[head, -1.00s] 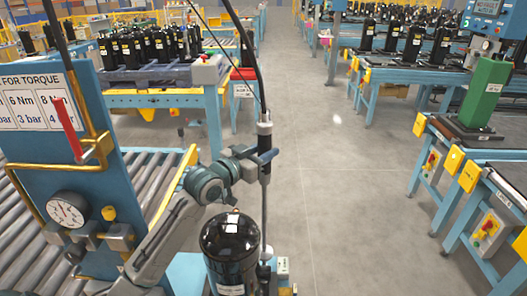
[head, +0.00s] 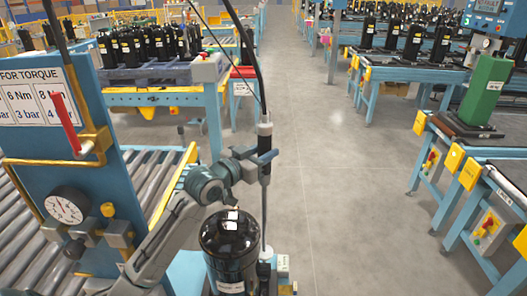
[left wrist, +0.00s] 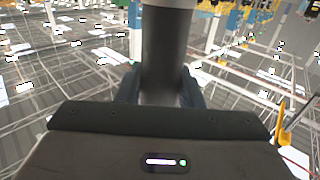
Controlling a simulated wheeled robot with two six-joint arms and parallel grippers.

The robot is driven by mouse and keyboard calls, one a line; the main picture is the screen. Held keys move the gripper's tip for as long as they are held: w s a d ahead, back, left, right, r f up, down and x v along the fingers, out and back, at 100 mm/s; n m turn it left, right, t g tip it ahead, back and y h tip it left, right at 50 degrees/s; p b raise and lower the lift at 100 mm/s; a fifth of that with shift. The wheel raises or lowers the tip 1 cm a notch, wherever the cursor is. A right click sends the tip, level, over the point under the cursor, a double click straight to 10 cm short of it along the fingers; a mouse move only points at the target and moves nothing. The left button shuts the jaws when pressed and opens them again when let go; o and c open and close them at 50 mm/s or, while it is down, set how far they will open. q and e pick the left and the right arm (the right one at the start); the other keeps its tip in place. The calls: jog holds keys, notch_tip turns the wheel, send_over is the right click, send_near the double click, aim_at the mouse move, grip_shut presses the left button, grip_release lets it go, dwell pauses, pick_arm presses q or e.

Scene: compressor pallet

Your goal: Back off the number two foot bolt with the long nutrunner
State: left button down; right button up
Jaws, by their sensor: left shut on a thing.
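My left gripper (head: 262,160) is shut around the upright body of the long nutrunner (head: 264,142), just right of the black compressor (head: 230,252). The tool's thin shaft runs straight down behind the compressor's right side to its foot area. A black hose leaves the tool's top. In the left wrist view the tool body (left wrist: 166,55) stands as a dark cylinder in front of the gripper's palm. The number two foot bolt cannot be made out; whether the shaft's lower end sits on it is too small to tell. My right gripper is not in view.
A blue panel (head: 85,180) with a pressure gauge (head: 66,206), a torque sign (head: 40,97) and a red handle stands at left, beside a roller conveyor (head: 150,182). Benches with black compressors lie behind and at right. A green block (head: 484,92) stands on a right bench. The middle floor is clear.

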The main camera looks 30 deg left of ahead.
aim_at(259, 141)
pick_arm(q)
jog(key=shift+f+b, duration=0.3)
jog(key=shift+f, duration=0.2)
jog(key=shift+s, duration=0.15)
dwell(0.5)
jog(key=shift+s+f, duration=0.15)
jog(key=shift+f, duration=0.05)
dwell(0.4)
jog(key=shift+s+d, duration=0.1)
jog(key=shift+d, duration=0.05)
dwell(0.7)
jog(key=shift+r, duration=0.15)
jog(key=shift+w+a+r+p, duration=0.1)
jog(key=shift+w+r+p, duration=0.15)
jog(key=shift+r+p, duration=0.3)
jog(key=shift+w+a+r+p, duration=0.1)
jog(key=shift+w+r+p, duration=0.1)
jog(key=shift+r+p, duration=0.3)
jog(key=shift+s+r+p, duration=0.1)
jog(key=shift+r+p, duration=1.1)
jog(key=shift+r, duration=0.25)
